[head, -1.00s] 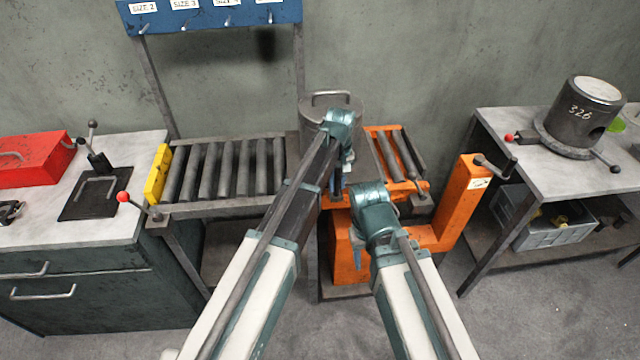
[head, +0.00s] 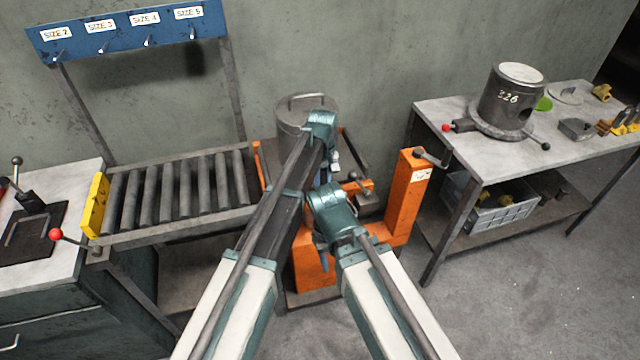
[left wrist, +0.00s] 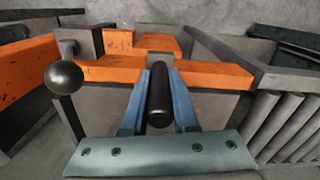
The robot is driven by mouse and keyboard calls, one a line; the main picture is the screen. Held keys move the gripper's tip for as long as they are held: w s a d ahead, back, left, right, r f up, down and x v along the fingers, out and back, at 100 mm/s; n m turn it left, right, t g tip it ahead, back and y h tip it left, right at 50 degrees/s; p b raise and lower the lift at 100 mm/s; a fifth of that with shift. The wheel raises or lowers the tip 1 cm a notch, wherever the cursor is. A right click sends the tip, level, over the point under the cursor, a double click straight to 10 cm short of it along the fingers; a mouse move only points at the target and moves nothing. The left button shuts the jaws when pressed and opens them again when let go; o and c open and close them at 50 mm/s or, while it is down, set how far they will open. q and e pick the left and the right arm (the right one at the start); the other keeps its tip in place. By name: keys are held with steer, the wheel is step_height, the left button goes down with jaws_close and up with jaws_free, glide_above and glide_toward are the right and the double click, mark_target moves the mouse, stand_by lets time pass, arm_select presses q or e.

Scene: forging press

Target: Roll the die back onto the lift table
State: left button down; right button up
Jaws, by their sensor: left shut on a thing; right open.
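The die (head: 292,116), a grey cylinder with an arched handle on top, stands upright at the lift table (head: 366,187), right of the roller rack. My left arm hides its lower part, so I cannot see exactly how it sits. My left gripper (left wrist: 162,76) is shut on a dark round bar (left wrist: 159,100) beside the table's orange front beam; I cannot tell what the bar belongs to. My right gripper (head: 323,248) is open, pointing down in front of the lift's orange base, its fingers partly hidden.
The roller rack (head: 180,190) with a yellow end stop (head: 96,204) lies left. A black ball knob (left wrist: 63,78) is near my left gripper. The orange crank column (head: 408,195) stands right, beside a bench (head: 440,125) carrying cylinder 326 (head: 512,97). Open floor lies front right.

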arm_select(q)
steer(key=shift+w+d, duration=0.15)
steer(key=shift+d, duration=0.15)
steer(key=c, duration=1.1)
jaws_free()
steer(key=o, duration=0.4)
steer(key=shift+d, duration=0.25)
steer(key=shift+a, duration=0.15)
steer(key=shift+r, duration=0.15)
steer(key=shift+r+p, duration=0.55)
steer(key=shift+p, duration=0.1)
step_height(320, 180, up, 12)
steer(key=p, duration=1.2)
steer(key=shift+r+p, duration=0.25)
steer(key=shift+p, duration=0.05)
